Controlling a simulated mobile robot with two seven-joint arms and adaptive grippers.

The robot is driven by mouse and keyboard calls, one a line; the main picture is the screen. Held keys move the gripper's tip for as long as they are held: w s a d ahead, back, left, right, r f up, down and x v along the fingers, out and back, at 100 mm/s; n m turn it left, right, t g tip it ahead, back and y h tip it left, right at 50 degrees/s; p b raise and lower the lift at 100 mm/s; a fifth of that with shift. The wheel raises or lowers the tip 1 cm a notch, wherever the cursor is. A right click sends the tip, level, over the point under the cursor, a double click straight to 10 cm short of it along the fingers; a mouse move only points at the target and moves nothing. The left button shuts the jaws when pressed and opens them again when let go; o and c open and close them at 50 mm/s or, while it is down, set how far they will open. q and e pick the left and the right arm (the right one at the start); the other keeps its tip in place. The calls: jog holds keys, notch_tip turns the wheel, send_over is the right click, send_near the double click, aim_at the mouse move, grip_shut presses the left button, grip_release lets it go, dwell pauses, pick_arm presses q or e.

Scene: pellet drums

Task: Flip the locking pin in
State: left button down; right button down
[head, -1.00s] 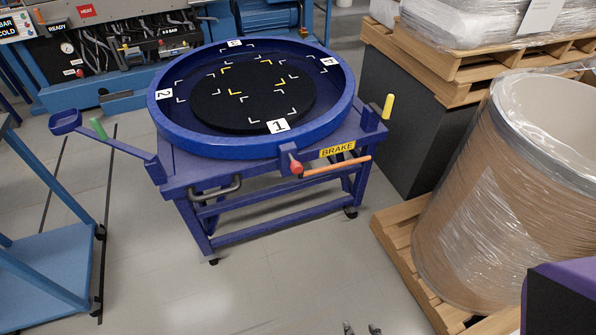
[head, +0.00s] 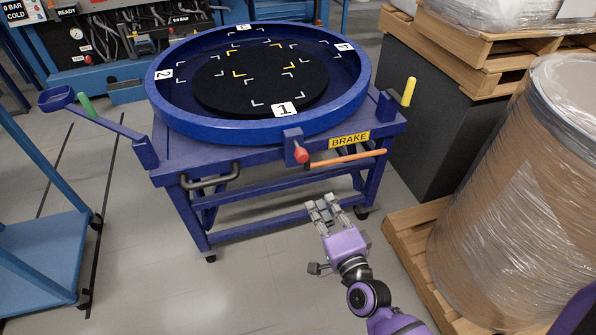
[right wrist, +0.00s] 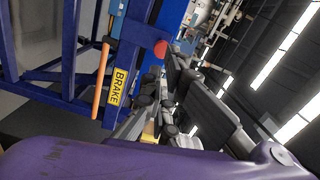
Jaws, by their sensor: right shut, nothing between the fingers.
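A red knob (head: 301,154), which looks like the locking pin, sits on a blue block at the front rim of the round blue turntable (head: 240,132), beside the label 1. In the right wrist view the red knob (right wrist: 160,49) shows past the fingers. My right gripper (head: 323,203) is shut and empty, below and in front of the knob and apart from it, pointing toward the cart. In its wrist view the fingers (right wrist: 160,95) are dark and partly overlap the cart. My left gripper is not in view.
An orange lever (head: 345,159) under a yellow BRAKE label (head: 349,140) lies just right of the knob. A yellow handle (head: 408,92) stands at the cart's right corner. A wrapped drum (head: 510,200) on a pallet (head: 405,240) stands right. Floor left of my arm is clear.

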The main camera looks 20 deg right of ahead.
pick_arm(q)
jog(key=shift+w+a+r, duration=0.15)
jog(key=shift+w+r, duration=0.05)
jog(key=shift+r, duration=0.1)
pick_arm(e)
jog(key=shift+d+r+m+h, duration=0.3)
jog(key=shift+r+m, duration=0.15)
jog(key=shift+m, duration=0.55)
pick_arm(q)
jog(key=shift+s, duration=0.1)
pick_arm(e)
send_near(303, 158)
jog(key=w+p, duration=0.1)
jog(key=w, duration=0.6)
jog(key=shift+a+f, duration=0.1)
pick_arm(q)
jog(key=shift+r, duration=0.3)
